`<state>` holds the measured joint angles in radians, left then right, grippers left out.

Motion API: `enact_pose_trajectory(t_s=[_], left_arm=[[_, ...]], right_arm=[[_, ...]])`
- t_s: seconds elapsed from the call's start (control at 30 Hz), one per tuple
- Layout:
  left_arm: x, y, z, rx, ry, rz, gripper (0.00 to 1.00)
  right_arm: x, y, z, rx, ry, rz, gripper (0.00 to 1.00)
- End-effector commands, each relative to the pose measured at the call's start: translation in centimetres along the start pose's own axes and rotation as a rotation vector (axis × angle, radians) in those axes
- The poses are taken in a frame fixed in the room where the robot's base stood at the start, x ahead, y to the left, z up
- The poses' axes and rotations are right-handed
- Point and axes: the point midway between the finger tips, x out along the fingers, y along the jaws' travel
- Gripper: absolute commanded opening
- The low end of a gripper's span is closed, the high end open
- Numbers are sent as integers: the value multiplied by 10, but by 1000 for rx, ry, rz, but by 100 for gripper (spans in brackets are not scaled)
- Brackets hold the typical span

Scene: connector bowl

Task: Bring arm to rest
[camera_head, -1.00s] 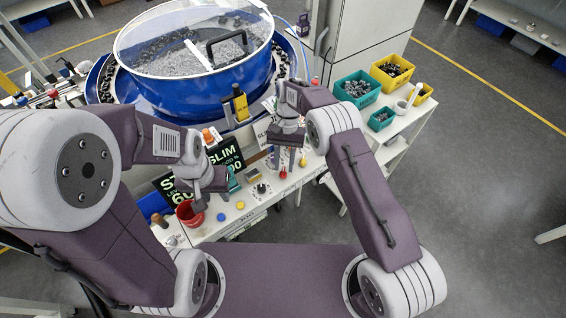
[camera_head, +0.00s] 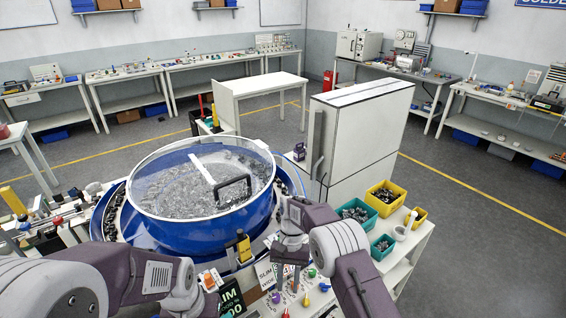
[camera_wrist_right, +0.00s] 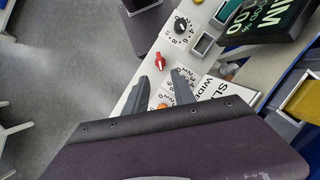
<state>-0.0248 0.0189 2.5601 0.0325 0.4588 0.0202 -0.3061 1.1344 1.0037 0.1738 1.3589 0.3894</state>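My right gripper (camera_head: 288,280) hangs fingers down over the control panel in front of the blue bowl, at the lower middle of the head view. In the right wrist view its two fingers (camera_wrist_right: 162,82) stand apart with nothing between them. They are over the white panel near a red knob (camera_wrist_right: 160,62) and a black dial (camera_wrist_right: 181,26); I see no clear contact. My left arm (camera_head: 150,278) comes in at the lower left of the head view. Its gripper is mostly cut off by the bottom edge, so its fingers cannot be made out.
The blue feeder bowl (camera_head: 190,232) with a clear lid stands just beyond both arms. A white cabinet (camera_head: 352,140) rises behind the right arm. Yellow (camera_head: 384,196) and teal (camera_head: 354,212) bins stand on a shelf to the right. Open floor (camera_head: 480,250) lies farther right.

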Motion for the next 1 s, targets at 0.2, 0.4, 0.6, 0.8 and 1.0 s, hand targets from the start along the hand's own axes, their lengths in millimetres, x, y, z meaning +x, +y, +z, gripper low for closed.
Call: enact_pose_trajectory(t_s=[0.2, 0.4, 0.6, 0.8, 1.0], left_arm=[[16, 0, 2, 0, 0, 0, 36], [31, -1, 3, 0, 0, 0, 36], [42, -1, 4, 0, 0, 0, 36], [41, -1, 4, 0, 0, 0, 36], [41, -1, 4, 0, 0, 0, 36]], right_arm=[[-75, 25, -3, 54, 125, -79, 31], [-104, 91, 49, 122, 226, -103, 31], [-61, 152, 115, 89, 355, -78, 31], [5, 179, 160, -38, 405, -19, 31], [7, 180, 145, -133, 495, 2, 31]])
